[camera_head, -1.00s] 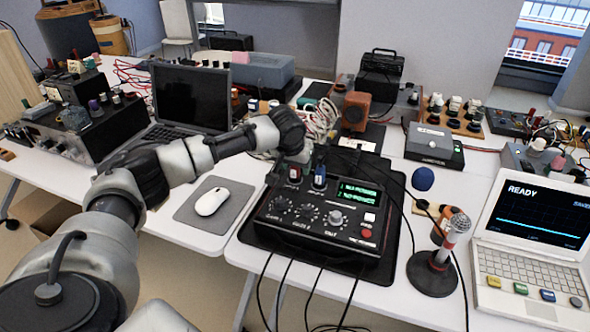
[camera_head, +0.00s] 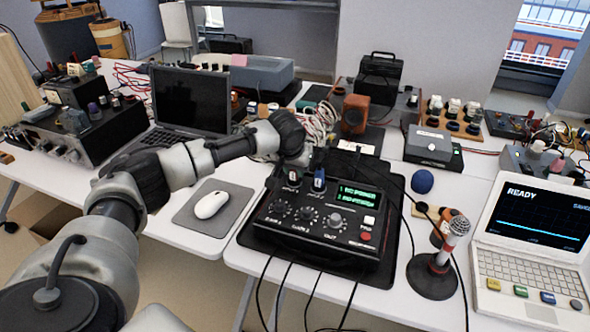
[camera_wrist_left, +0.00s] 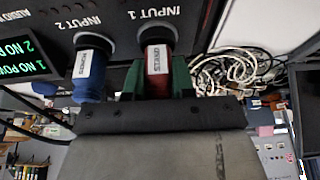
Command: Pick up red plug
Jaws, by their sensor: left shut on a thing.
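The red plug (camera_wrist_left: 158,60) has a white label and shows in the left wrist view at the round socket marked INPUT 1. My left gripper (camera_wrist_left: 156,82) is shut on it, with one green finger on each side. I cannot tell whether the plug is fully seated or slightly out. In the head view my left gripper (camera_head: 296,163) is above the back left of the black control box (camera_head: 268,232), mostly hiding the plug. A blue plug (camera_wrist_left: 89,68) with a white label stands beside it at INPUT 2; it also shows in the head view (camera_head: 319,180). My right gripper is out of view.
A microphone (camera_head: 437,265) stands right of the box, near a white laptop (camera_head: 520,270). A mouse (camera_head: 211,204) lies on a grey pad to the left. Black cables run beside the box and over its front edge. White cables (camera_head: 318,122) lie bundled behind the gripper.

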